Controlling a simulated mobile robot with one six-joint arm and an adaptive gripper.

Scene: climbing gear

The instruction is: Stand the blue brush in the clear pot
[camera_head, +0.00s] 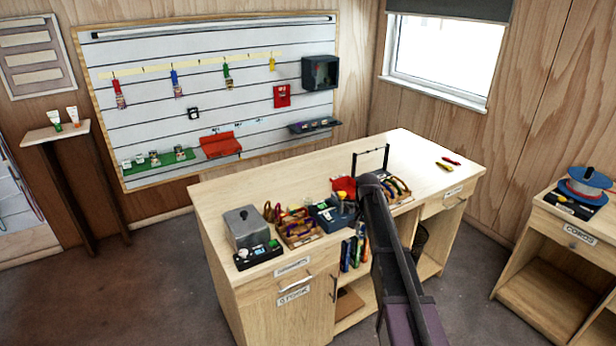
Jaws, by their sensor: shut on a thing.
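My arm (385,235) rises from the bottom edge and ends in a dark rounded part over the workbench's front edge. My gripper is not visible; it may be hidden behind this arm. I cannot make out the blue brush or the clear pot at this size. Small blue items show around a blue box (328,213) beside the arm, but I cannot tell whether the brush is among them.
The wooden workbench (424,150) holds a grey box (243,227), a wooden tray (300,239) of coloured gear and a thin black frame (371,152).

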